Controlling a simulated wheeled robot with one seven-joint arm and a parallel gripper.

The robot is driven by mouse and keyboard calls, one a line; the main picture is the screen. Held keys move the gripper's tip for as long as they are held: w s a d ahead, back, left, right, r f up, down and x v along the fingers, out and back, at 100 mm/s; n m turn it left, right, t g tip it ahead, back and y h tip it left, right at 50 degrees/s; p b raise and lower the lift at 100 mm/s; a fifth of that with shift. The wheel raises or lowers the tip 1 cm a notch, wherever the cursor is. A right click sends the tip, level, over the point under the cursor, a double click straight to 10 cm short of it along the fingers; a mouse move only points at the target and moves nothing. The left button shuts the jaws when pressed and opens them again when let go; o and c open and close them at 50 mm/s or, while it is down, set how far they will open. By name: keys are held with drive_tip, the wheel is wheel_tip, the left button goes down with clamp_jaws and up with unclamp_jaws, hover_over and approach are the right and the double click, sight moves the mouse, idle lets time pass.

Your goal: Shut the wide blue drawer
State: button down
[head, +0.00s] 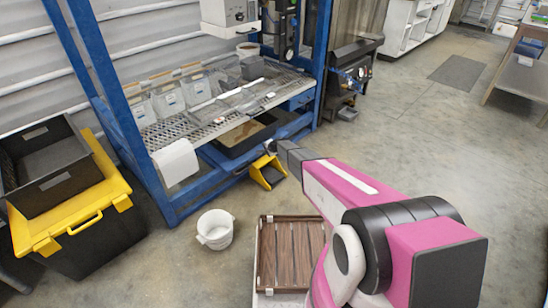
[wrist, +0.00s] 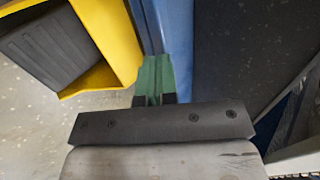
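The wide blue drawer (head: 236,165) is under the mesh shelf of the blue frame and stands pulled out. Its dark inside with brown material shows from above. My gripper (head: 272,147) is at the drawer's front, near its right part. In the wrist view the drawer's blue front (wrist: 180,45) runs just beyond my green fingertips (wrist: 155,75), with the dark inside to its right. The fingers look shut together with nothing visible between them. I cannot tell whether they touch the front. My wrist hides part of that area in the head view.
A yellow and black scoop (head: 268,172) is on the floor beside the drawer; it also shows in the wrist view (wrist: 105,45). A white bucket (head: 215,229) and a brown slatted crate (head: 262,250) stand in front. A yellow-lidded bin (head: 75,215) is at left. Floor at right is clear.

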sight(256, 146)
drive_tip(key=w+a, duration=0.5)
drive_tip(key=shift+w, duration=0.1)
idle(0.4)
drive_tip(key=shift+s+d, duration=0.3)
drive_tip(key=shift+s, duration=0.1)
drive_tip(key=s+d, duration=0.3)
drive_tip(key=shift+r, duration=0.3)
drive_tip(key=s+d+r+n+g+h, duration=0.2)
drive_tip(key=s+d+r, duration=0.7)
drive_tip(key=s, duration=0.7)
drive_tip(key=s+d+r+n+g+h, duration=0.2)
drive_tip(key=s+d+r+n, duration=0.2)
drive_tip(key=s+d+r, duration=0.4)
drive_tip(key=s+d+r+n+g+h, duration=0.2)
drive_tip(key=s+d+r, duration=0.7)
drive_tip(key=s, duration=1.7)
wheel_tip(256, 146, up, 6)
drive_tip(key=shift+d+f+n+g+h, duration=0.15)
drive_tip(key=shift+d+n+g+h, duration=0.15)
drive_tip(key=shift+d+n+h, duration=0.1)
